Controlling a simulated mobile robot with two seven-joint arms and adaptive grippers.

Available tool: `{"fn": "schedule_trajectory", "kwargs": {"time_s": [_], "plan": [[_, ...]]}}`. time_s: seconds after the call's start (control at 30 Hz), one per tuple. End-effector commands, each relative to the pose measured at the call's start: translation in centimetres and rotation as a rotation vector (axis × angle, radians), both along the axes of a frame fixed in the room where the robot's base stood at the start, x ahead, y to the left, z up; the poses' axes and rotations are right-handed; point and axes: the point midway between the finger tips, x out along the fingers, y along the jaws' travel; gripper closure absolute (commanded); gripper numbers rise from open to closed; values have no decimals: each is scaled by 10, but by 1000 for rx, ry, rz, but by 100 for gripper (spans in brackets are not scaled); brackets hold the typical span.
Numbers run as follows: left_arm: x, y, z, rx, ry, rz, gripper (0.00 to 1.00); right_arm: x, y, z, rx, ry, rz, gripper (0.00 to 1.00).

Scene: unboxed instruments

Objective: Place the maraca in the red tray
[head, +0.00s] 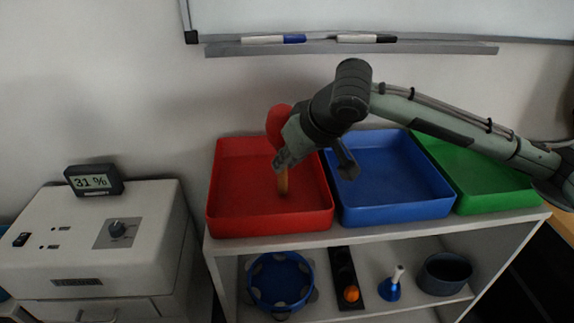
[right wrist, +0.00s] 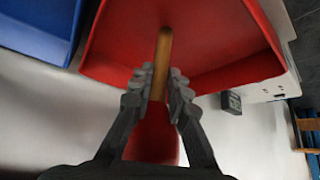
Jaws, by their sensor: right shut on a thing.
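The maraca (head: 279,122) has a red head and a wooden handle. My right gripper (head: 281,160) is shut on it and holds it over the red tray (head: 230,218), head up and handle pointing down into the tray. In the right wrist view the fingers (right wrist: 160,95) close around the maraca's handle (right wrist: 163,50), with the red head partly hidden behind them. The red tray (right wrist: 225,40) fills the top of that view. I cannot tell whether the handle's end touches the tray floor. My left gripper is not in view.
A blue tray (head: 400,212) and a green tray (head: 480,200) stand to the right on the same shelf. Below are a blue tambourine (head: 281,283), a blue bell (head: 391,288) and a dark bowl (head: 445,274). A white machine (head: 100,240) stands left; a whiteboard ledge (head: 350,47) is behind.

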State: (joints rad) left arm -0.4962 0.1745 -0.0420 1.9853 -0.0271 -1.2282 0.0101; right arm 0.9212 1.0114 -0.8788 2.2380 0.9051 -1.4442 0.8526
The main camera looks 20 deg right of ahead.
Motion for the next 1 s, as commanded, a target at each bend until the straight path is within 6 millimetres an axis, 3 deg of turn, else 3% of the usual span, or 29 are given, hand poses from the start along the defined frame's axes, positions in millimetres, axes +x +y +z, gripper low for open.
{"fn": "schedule_trajectory", "kwargs": {"time_s": [0.13,0.4,0.43,0.6,1.0], "plan": [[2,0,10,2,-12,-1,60,0,0,-9,0,-2,0,100],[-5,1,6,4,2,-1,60,0,0,-11,0,-1,0,100],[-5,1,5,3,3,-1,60,0,0,-12,0,-1,0,83],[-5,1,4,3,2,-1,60,0,0,-11,0,-1,0,63],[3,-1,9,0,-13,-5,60,-3,0,-2,2,-4,2,63]]}}
